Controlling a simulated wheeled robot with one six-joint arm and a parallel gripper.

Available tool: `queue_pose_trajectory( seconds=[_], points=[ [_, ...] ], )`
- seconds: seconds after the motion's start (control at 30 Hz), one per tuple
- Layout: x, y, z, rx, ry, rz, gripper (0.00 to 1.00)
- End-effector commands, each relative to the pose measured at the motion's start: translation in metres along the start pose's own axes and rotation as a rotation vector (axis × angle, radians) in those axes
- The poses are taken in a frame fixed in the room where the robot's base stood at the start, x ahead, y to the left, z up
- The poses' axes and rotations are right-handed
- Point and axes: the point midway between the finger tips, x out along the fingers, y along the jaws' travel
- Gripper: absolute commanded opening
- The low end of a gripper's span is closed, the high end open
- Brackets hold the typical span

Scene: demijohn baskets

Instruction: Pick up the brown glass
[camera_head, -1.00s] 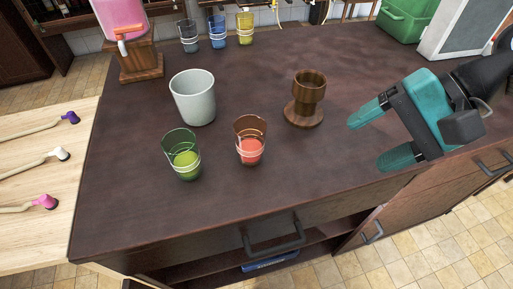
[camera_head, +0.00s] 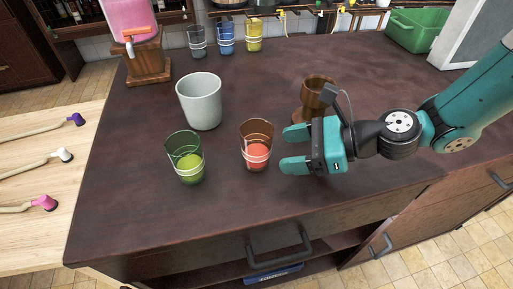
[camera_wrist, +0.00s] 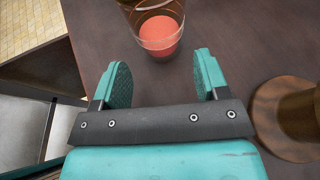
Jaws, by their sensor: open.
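A wooden goblet (camera_head: 313,93) stands close behind my gripper. Blue, grey and yellow glasses (camera_head: 226,38) stand at the back.

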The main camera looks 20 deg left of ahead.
Motion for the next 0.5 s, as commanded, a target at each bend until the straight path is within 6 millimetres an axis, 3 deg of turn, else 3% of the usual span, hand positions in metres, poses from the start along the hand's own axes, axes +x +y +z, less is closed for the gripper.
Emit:
queue_pose_trajectory(
  seconds=[0.27,0.5],
  points=[
    [0.023,0.001,0.0,-0.001,0.001,0.002,0.68],
    [0.059,0.001,0.0,-0.002,0.001,0.002,0.68]
  ],
)
